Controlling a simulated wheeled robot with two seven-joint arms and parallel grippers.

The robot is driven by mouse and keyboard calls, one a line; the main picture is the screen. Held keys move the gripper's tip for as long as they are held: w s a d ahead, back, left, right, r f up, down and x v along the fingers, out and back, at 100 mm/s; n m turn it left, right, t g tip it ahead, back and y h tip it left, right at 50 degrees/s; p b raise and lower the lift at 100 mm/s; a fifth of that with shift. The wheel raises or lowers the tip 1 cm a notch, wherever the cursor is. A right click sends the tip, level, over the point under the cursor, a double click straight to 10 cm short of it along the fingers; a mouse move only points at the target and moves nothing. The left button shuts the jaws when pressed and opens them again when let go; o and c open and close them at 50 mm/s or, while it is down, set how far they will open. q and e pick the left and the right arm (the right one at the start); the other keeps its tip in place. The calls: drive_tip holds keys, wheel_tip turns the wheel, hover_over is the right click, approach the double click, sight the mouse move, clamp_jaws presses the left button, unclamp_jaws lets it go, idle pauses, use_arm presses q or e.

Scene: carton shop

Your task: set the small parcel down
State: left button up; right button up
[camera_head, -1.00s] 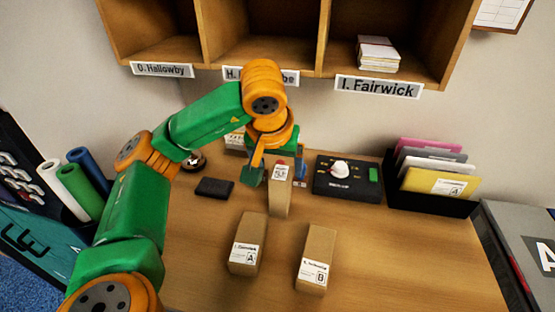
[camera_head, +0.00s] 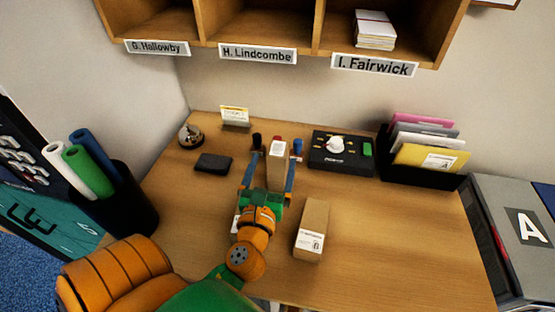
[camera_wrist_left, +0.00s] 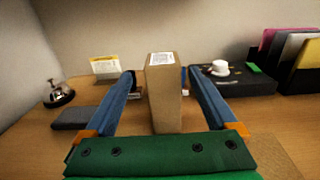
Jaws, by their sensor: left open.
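The small parcel (camera_head: 276,172), a brown carton with a white label near its top, stands upright on the desk. My left gripper (camera_head: 270,165) reaches in from the front, low over the desk, with one blue finger on each side of it. The left wrist view shows the parcel (camera_wrist_left: 164,100) between the spread fingers (camera_wrist_left: 160,80), with a gap on both sides. The gripper is open. My right gripper is not in view.
Another brown parcel (camera_head: 312,230) lies right of my wrist; a further one is mostly covered by my arm. A black device (camera_head: 342,152), file rack (camera_head: 425,165), bell (camera_head: 190,135) and dark pad (camera_head: 213,163) stand around. The desk's right front is clear.

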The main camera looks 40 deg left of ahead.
sight(280, 149)
use_arm(q)
drive_tip(key=shift+w+f, duration=0.35)
drive_tip(key=shift+f, duration=0.15)
drive_tip(key=x, duration=0.2)
drive_tip(key=p+x, duration=0.1)
drive_tip(key=x, duration=0.3)
drive_tip(key=shift+w+a+f+p, duration=0.15)
drive_tip(key=shift+w+f+p, duration=0.15)
drive_tip(key=shift+w+f, duration=0.1)
drive_tip(key=shift+r, duration=0.1)
clamp_jaws()
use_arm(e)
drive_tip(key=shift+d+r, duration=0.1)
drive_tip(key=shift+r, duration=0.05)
